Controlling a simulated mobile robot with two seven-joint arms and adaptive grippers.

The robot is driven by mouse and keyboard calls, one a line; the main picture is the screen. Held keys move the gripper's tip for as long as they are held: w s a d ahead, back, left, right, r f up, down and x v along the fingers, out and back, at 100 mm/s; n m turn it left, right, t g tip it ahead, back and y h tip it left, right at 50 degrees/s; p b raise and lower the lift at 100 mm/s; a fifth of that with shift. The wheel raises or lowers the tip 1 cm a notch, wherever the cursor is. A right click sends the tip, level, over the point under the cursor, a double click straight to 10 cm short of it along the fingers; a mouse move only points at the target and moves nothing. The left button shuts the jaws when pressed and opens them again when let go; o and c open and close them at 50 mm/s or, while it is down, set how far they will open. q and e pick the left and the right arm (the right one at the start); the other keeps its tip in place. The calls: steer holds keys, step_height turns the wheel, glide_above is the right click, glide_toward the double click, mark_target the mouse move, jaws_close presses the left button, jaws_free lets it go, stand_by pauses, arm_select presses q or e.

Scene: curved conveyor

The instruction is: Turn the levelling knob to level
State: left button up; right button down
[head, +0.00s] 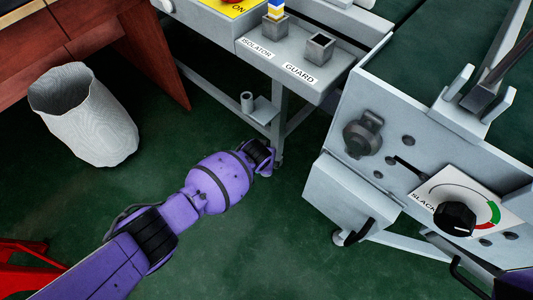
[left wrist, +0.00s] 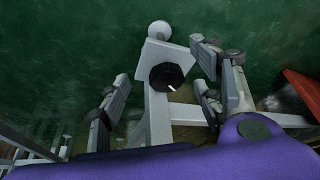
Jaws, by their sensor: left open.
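In the left wrist view a black faceted knob (left wrist: 167,77) with a short white mark on its lower right sits on a light grey bracket (left wrist: 163,54). My left gripper (left wrist: 160,68) is open, with fingers on both sides of the knob; contact cannot be told. In the head view my left gripper (head: 261,156) is low, beside the foot of the grey table leg, and that knob cannot be made out there. Another black knob (head: 455,219) with a white pointer sits on a SLACK dial plate (head: 488,205) with green and red arcs. My right gripper is not seen.
A grey tray table (head: 310,90) with ISOLATOR and GUARD labels stands above my gripper. The large grey conveyor side panel (head: 385,115) is to the right. A white bin (head: 85,115) stands at left. Green floor (head: 250,250) lies open below.

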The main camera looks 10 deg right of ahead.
arm_select(q)
steer(key=w+b, duration=0.1)
steer(key=w+d+b, duration=0.1)
steer(key=w, duration=0.1)
steer(key=w+f+b, duration=0.1)
steer(key=w, duration=0.1)
steer(key=shift+w+d+f, duration=0.1)
steer(key=shift+d, duration=0.25)
steer(key=shift+b+x, duration=0.95)
steer(key=shift+x, duration=0.25)
steer(key=shift+w+f+b, duration=0.25)
steer(key=shift+f+b, duration=0.2)
steer(key=shift+f, duration=0.1)
steer(key=shift+d, duration=0.1)
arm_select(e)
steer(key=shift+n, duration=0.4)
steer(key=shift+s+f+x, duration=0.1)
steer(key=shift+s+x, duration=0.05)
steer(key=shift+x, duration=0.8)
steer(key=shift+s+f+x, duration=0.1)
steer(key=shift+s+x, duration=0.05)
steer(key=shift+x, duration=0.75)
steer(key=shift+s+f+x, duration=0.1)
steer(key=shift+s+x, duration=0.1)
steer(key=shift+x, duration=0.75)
